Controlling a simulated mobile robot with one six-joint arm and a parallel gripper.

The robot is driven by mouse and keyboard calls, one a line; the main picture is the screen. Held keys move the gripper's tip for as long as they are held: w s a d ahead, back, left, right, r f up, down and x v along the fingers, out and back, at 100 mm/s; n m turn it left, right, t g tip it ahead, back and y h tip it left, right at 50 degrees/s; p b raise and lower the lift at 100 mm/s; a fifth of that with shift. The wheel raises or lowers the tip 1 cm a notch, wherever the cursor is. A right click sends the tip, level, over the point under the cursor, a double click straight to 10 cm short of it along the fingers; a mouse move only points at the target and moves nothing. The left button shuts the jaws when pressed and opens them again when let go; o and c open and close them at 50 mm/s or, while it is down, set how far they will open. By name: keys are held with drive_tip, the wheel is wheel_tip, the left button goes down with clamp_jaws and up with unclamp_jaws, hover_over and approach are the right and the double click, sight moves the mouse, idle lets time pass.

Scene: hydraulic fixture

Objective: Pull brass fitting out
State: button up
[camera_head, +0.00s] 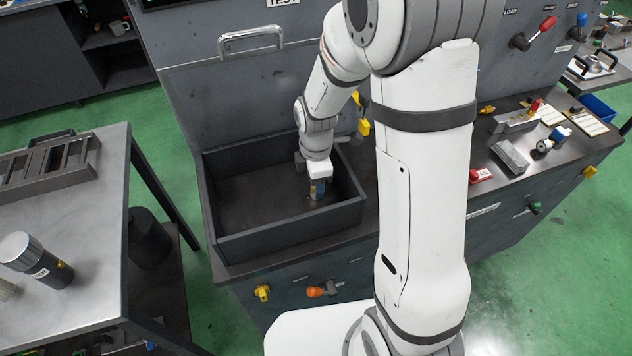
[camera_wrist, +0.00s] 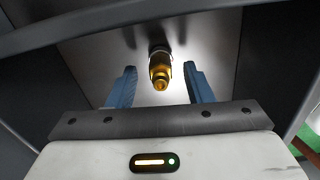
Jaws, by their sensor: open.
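The fingers are apart, with a gap on each side of the fitting. In the head view my gripper (camera_head: 317,188) points down inside the tray (camera_head: 285,243), near its right side. The fitting is mostly hidden by the gripper there.
The tray walls rise close around my gripper. A handle (camera_head: 250,40) sits on the grey panel behind. A yellow knob (camera_head: 262,293) and an orange knob (camera_head: 315,292) are on the bench front. A metal table (camera_head: 80,220) with a cylinder (camera_head: 38,262) stands at left.

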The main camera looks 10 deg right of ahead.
drive_tip(key=shift+r, duration=3.9)
drive_tip(key=shift+c, duration=0.4)
